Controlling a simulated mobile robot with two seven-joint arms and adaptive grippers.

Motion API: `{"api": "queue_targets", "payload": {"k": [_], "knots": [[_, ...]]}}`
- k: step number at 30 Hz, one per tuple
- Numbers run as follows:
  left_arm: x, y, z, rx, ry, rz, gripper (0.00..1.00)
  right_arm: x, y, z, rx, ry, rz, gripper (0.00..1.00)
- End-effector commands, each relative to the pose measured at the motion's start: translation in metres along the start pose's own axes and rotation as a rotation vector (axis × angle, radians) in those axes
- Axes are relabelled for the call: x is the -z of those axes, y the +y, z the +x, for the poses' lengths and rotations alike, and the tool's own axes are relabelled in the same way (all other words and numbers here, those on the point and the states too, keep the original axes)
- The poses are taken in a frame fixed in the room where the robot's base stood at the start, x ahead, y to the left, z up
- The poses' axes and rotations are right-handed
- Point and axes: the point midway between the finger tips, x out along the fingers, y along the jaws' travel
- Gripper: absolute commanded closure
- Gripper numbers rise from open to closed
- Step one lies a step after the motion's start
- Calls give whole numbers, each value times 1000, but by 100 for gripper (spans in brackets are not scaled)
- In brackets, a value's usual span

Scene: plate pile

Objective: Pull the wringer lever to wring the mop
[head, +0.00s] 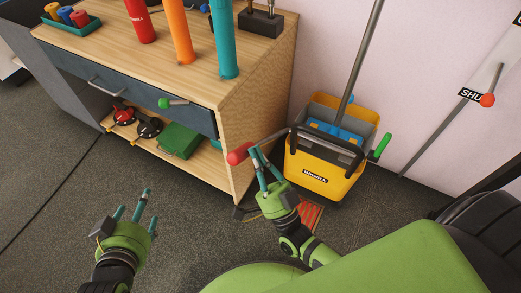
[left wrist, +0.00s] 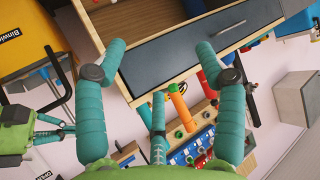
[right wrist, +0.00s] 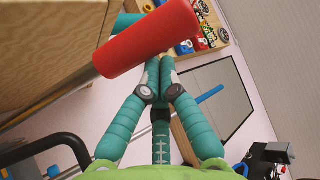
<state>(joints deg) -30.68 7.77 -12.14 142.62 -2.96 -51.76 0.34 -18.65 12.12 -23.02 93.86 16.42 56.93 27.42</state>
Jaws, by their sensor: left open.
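A yellow mop bucket (head: 318,172) with a grey wringer stands on the floor right of the wooden cabinet. The mop's grey pole (head: 363,50) rises from the bucket. My right gripper (head: 257,152) is at the red grip's inner end, its fingers drawn together. In the right wrist view the red grip (right wrist: 148,40) crosses before the fingertips and hides them; I see no finger wrapped around it. My left gripper (head: 134,206) is open and empty, left of the bucket.
A red-knobbed lever (head: 487,100) is at the right wall. The floor at left is clear.

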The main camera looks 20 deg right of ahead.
Motion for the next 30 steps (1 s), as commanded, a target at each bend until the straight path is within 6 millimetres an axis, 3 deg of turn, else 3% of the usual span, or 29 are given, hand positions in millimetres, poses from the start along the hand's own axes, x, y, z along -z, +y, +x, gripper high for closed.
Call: {"api": "queue_targets", "payload": {"k": [6, 12, 18, 30], "knots": [[61, 13, -4, -24, 318, 18, 30, -11, 0, -12, 23, -3, -24, 100], [96, 22, -18, -42, 509, 27, 30, -16, -2, -16, 39, -4, -37, 100], [112, 26, -27, -51, 600, 30, 30, -19, -3, -19, 45, -8, -43, 100], [116, 27, -30, -53, 621, 30, 30, -21, -3, -21, 44, -14, -44, 100]]}}
